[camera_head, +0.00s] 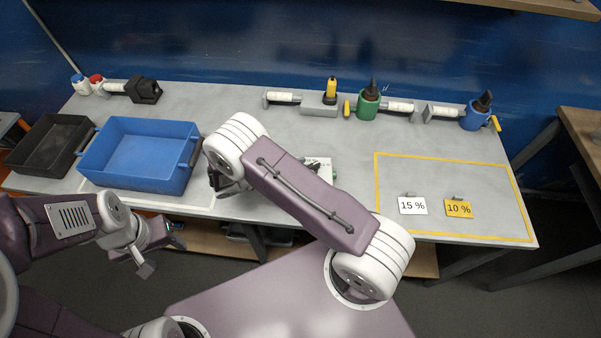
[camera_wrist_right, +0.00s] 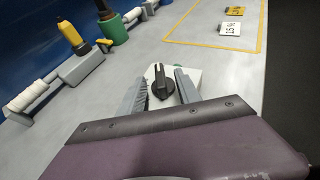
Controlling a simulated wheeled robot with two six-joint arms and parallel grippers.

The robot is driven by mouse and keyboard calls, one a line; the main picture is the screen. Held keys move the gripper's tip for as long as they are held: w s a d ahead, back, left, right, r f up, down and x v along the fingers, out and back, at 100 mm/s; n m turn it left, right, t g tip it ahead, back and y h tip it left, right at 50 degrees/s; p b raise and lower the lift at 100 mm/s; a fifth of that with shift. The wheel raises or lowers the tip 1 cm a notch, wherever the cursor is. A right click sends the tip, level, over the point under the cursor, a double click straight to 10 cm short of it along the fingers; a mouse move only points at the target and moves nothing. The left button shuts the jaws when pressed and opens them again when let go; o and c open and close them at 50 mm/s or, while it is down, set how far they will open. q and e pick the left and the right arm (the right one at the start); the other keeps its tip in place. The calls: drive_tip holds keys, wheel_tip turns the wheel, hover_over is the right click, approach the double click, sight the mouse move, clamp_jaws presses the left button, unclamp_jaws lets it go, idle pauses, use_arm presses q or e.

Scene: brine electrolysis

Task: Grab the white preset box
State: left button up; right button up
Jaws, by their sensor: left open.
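The white preset box (camera_wrist_right: 190,78) lies on the grey table in the right wrist view, with a black knob (camera_wrist_right: 160,82) on top. In the head view the white box (camera_head: 318,163) shows only partly beyond my right arm. My right gripper (camera_wrist_right: 160,90) has its two fingers apart, one on each side of the knob, with the white top showing around them. I cannot tell whether the fingers touch the box. In the head view my right gripper is mostly hidden by its own arm. My left gripper (camera_head: 158,256) is open and empty, low in front of the table.
A blue bin (camera_head: 140,183) and a black bin (camera_head: 22,160) stand at the left. Along the back are a green holder (camera_head: 368,107), a yellow bottle (camera_head: 331,88) and a blue holder (camera_head: 474,118). A yellow-outlined area at the right holds 15 % (camera_head: 412,206) and 10 % (camera_head: 458,208) labels.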

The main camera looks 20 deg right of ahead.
sight(317, 165)
drive_tip(key=shift+d+f, duration=0.1)
drive_tip(key=shift+d, duration=0.2)
drive_tip(key=p+x, duration=0.1)
drive_tip(key=x, duration=0.4)
drive_tip(key=shift+d+f, duration=0.2)
clamp_jaws()
idle(0.9)
